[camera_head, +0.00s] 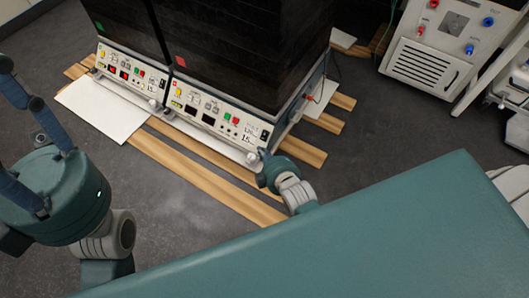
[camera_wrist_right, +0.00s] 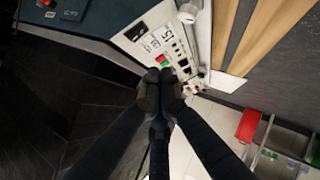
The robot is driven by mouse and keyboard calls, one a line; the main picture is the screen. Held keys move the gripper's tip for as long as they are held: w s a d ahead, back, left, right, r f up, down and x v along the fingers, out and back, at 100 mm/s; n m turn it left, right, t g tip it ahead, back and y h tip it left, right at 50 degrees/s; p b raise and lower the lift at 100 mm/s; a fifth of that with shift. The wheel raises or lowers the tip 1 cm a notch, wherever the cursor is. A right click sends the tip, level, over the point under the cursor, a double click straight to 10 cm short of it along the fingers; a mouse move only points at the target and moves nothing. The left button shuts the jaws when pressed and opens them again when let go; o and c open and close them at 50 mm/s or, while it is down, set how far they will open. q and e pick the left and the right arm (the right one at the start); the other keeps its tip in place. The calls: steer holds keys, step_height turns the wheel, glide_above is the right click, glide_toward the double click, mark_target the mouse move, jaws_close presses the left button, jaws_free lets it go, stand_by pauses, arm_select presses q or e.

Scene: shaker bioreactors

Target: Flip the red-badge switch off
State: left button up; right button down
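The red badge (camera_head: 180,62) is on the dark body of the right-hand shaker bioreactor. Below it is a white control panel (camera_head: 205,116) with displays, a green and a red button and a small black switch (camera_head: 264,134) near its right end. I cannot tell the switch's position. My right gripper (camera_head: 264,156) is low at the panel's right front corner. In the right wrist view its fingertips (camera_wrist_right: 161,76) are together, just in front of the red and green buttons (camera_wrist_right: 162,61), with nothing visible between them. Contact cannot be told. My left gripper (camera_head: 25,135) is at the left edge, fingers spread and empty.
A second bioreactor with a green badge (camera_head: 99,27) and its own panel (camera_head: 130,72) adjoins on the left. Wooden strips (camera_head: 205,178) and a white board (camera_head: 105,112) lie on the grey floor. A white machine (camera_head: 435,45) stands back right.

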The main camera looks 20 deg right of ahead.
steer(key=shift+p+v, duration=0.45)
steer(key=shift+v, duration=1)
steer(key=shift+s+a+f, duration=0.1)
steer(key=shift+a+f, duration=0.05)
steer(key=shift+f, duration=0.05)
